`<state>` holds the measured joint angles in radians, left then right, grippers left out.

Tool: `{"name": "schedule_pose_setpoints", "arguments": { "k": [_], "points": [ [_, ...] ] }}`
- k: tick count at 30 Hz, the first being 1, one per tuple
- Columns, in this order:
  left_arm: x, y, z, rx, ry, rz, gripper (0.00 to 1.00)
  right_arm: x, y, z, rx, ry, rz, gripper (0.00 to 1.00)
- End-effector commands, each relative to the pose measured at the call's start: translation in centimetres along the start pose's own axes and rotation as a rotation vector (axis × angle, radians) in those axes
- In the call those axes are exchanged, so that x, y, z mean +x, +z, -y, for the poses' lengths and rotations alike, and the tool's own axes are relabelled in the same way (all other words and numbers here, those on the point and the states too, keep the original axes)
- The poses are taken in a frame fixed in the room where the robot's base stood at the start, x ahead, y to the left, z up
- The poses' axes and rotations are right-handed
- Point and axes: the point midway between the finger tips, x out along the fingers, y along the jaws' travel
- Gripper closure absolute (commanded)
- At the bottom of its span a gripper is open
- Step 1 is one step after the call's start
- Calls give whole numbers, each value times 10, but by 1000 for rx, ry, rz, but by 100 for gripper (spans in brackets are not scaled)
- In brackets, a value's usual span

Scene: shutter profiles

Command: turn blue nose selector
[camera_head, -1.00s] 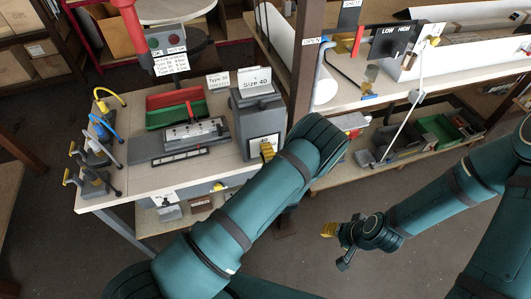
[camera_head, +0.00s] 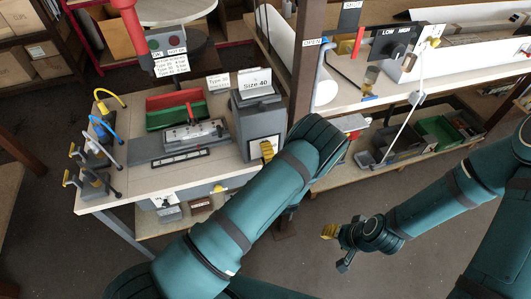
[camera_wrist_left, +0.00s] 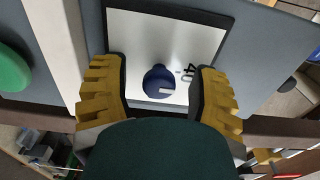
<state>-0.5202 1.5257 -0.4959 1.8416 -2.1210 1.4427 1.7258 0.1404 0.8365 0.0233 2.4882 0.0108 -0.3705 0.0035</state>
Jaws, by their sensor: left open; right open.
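The blue nose selector (camera_wrist_left: 158,82) is a round blue knob with a white mark, on a white plate in the left wrist view. A printed number stands beside it on the plate. In the head view my left gripper (camera_head: 267,151) is at the front of the grey box (camera_head: 257,112) labelled Size 40, and the knob is hidden there. My right gripper (camera_head: 337,246) is open and empty over the floor at lower right.
On the table, a red bin (camera_head: 174,98) and a green bin (camera_head: 176,115) stand behind a grey fixture (camera_head: 180,138). Several clamps with coloured handles line the left edge. A wooden post (camera_head: 303,60) rises right of the grey box. The floor around my right gripper is clear.

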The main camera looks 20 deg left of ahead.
Motion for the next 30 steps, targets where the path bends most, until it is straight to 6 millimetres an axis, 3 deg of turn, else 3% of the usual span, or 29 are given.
{"name": "schedule_pose_setpoints", "arguments": {
  "k": [5,19,24,30],
  "points": [
    [-14,-1,0,0,1,-3,39,0,0,0,0,0,0,53],
    [-102,-1,0,0,0,-2,39,0,0,0,0,0,0,53],
    [-116,0,0,0,0,0,39,0,0,0,0,0,0,53],
    [-120,0,0,-1,-1,0,39,0,0,0,0,0,0,53]
  ]
}}
